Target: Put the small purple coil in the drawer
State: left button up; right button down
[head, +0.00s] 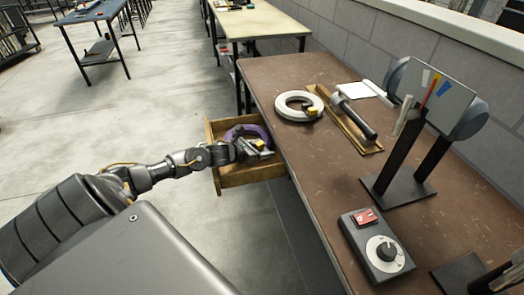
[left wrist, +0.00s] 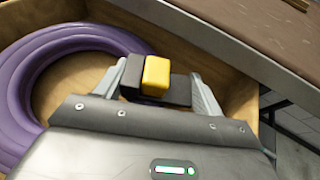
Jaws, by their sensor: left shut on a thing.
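The small purple coil (head: 238,132) is inside the open wooden drawer (head: 250,177), which sticks out from the left side of the brown workbench. My left gripper (head: 258,148) reaches into the drawer from the left. It is shut on the coil's black block with a yellow top (left wrist: 157,76), seen between its fingers in the left wrist view. There the purple rings (left wrist: 28,70) curve to the left of the gripper, within the drawer's wooden walls. The gripper body hides part of the coil, and whether the coil touches the drawer floor is unclear. My right gripper is not in view.
On the brown workbench (head: 300,170) lie a white coil (head: 297,106), a wooden board with a dark-handled tool (head: 352,116), a metal stand (head: 398,187) and a control box with a dial (head: 376,248). The bench edge runs close beside the gripper.

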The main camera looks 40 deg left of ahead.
pick_arm(q)
jog(key=shift+w+f, duration=0.1)
jog(key=shift+w, duration=0.05)
jog(key=o, duration=1.3)
jog(key=shift+o, duration=1.2)
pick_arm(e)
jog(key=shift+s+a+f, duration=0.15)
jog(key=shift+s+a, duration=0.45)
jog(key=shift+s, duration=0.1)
pick_arm(q)
jog(key=shift+s, duration=0.4)
jog(key=v, duration=1)
jog(key=shift+s+a+r, duration=0.15)
jog(key=shift+s+r, duration=0.35)
jog(key=shift+s, duration=0.05)
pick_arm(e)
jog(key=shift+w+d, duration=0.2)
